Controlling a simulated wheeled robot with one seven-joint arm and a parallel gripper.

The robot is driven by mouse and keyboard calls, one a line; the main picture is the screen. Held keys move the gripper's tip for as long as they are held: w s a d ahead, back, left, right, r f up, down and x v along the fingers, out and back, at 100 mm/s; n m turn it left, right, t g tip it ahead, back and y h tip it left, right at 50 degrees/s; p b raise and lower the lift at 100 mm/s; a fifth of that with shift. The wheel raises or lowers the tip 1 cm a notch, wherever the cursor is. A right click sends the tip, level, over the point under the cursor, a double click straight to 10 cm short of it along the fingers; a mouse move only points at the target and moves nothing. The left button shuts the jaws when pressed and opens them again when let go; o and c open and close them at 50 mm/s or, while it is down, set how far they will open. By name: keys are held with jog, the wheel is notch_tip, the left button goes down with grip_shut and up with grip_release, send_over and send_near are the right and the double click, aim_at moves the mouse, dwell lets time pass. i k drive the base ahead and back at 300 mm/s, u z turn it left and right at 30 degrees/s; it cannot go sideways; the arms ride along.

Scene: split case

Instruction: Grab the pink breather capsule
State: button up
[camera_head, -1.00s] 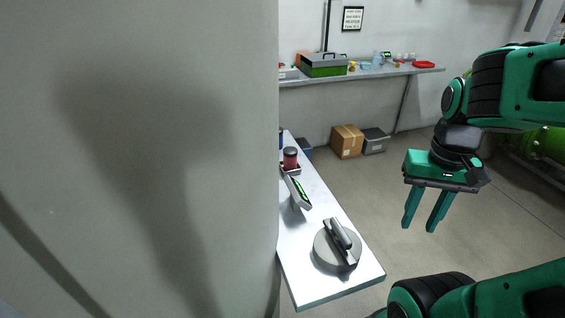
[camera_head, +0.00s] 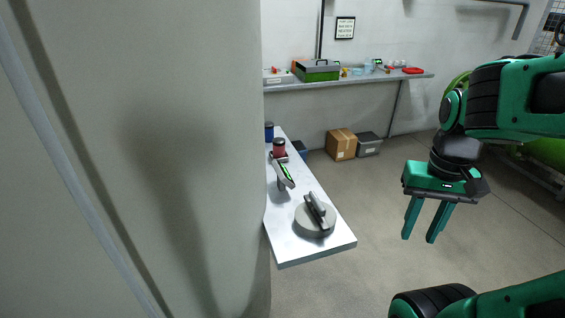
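No pink breather capsule can be made out in this view. A dark red capsule-like jar with a dark top (camera_head: 279,149) stands on the white table (camera_head: 295,247), near the pillar's edge; I cannot tell whether it is the capsule. My gripper (camera_head: 421,236) hangs at the right with its two green fingers pointing down and spread apart. It is empty, over open floor, well to the right of the table. Part of the table is hidden behind the pillar.
A large pale pillar (camera_head: 130,150) fills the left side. The table holds a round grey device (camera_head: 315,219), a small screen on a stand (camera_head: 284,175) and a blue jar (camera_head: 269,132). A wall shelf (camera_head: 350,80) carries a green toolbox (camera_head: 318,71). A cardboard box (camera_head: 341,144) is on the floor.

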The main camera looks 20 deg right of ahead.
aim_at(278, 142)
jog(key=k, duration=0.55)
jog(key=z, duration=1.95)
jog(key=i, duration=1.35)
jog(key=u, duration=2.45)
jog(key=i, duration=0.55)
jog(key=z, duration=0.05)
